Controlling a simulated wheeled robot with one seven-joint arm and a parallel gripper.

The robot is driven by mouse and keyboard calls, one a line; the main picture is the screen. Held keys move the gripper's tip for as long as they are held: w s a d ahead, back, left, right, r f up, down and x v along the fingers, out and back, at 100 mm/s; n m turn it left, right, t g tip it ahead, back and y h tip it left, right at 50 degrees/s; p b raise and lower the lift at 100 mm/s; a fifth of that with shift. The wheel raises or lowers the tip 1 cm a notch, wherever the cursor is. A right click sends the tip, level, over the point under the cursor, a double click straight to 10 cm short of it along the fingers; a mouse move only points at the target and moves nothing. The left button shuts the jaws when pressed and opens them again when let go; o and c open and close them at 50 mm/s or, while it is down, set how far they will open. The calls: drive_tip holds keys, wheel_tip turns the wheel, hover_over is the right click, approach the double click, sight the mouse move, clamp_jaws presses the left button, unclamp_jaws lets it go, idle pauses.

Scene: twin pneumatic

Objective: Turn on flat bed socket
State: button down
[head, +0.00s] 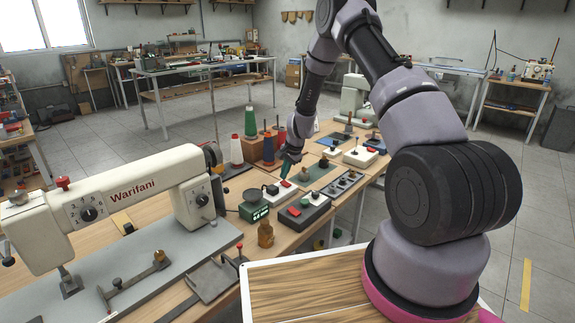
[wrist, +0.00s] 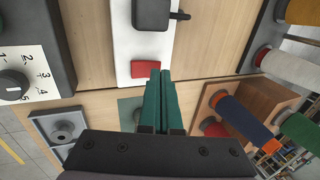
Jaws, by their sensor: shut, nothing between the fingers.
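A white socket strip (wrist: 122,40) runs down the upper middle of the wrist view, with a black plug (wrist: 151,13) on it and a red rocker switch (wrist: 145,69) at its near end. In the head view the white strip (head: 279,196) lies on the table in front of the spools, with its red switch (head: 285,184) at the right end. My gripper (wrist: 160,73) has green fingers pressed together and is empty. Its tips (head: 285,176) appear just beside and above the red switch. I cannot tell whether they touch it, or which way the rocker is tilted.
Thread spools on a wooden stand (wrist: 242,110) are close on the right in the wrist view. A dark box with a numbered dial (wrist: 14,85) is on the left. A cream sewing machine (head: 125,198) fills the left of the head view. A dark block with buttons (head: 303,216) sits nearer.

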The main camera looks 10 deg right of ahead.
sight(286, 185)
drive_tip(key=shift+x, duration=0.75)
drive_tip(key=shift+w+a+f, duration=0.15)
drive_tip(key=shift+w+f, duration=0.05)
drive_tip(key=shift+f, duration=0.05)
drive_tip(key=shift+s, duration=0.15)
drive_tip(key=shift+s+d+r, duration=0.1)
drive_tip(key=shift+s+d, duration=0.4)
drive_tip(key=shift+r, duration=0.5)
wheel_tip(286, 185, up, 13)
